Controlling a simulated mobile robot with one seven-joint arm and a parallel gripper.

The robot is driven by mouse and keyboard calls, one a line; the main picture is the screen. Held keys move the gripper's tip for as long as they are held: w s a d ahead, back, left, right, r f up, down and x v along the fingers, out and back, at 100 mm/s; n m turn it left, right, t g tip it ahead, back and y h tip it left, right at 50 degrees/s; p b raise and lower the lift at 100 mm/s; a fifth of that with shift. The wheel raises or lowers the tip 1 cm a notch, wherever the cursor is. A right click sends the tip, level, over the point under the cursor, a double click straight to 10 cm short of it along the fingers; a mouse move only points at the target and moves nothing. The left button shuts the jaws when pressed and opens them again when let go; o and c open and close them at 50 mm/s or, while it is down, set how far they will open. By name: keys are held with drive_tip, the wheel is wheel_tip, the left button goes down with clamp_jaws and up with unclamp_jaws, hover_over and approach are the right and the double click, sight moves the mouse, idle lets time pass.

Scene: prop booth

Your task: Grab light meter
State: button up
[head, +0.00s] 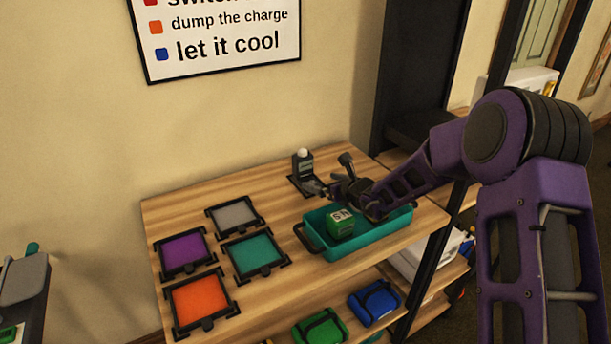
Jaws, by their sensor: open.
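The light meter (304,167) is a small dark grey device with a white dome on top. It stands upright on a dark base at the back of the wooden shelf top. My gripper (329,174) is just to the right of it, with its fingers spread and nothing seen between them. One finger reaches low toward the meter's base and the other sticks up. I cannot tell whether the lower finger touches the meter.
A teal tray (372,240) holding a green block (340,223) sits below my arm. Grey (235,214), purple (184,253), teal (255,254) and orange (200,300) framed pads lie to the left. Green (320,329) and blue (375,301) pouches lie on the shelf below.

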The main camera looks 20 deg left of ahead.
sight(306, 174)
drive_tip(key=x, duration=0.6)
drive_tip(key=shift+r, duration=0.1)
drive_tip(key=shift+w+d+x, duration=0.1)
drive_tip(key=shift+w+x, duration=0.05)
drive_tip(key=shift+x, duration=1.25)
drive_tip(key=shift+w+d+x, duration=0.1)
drive_tip(key=shift+w+x, duration=0.05)
drive_tip(key=shift+x, duration=1.3)
drive_tip(key=shift+r, duration=0.15)
clamp_jaws()
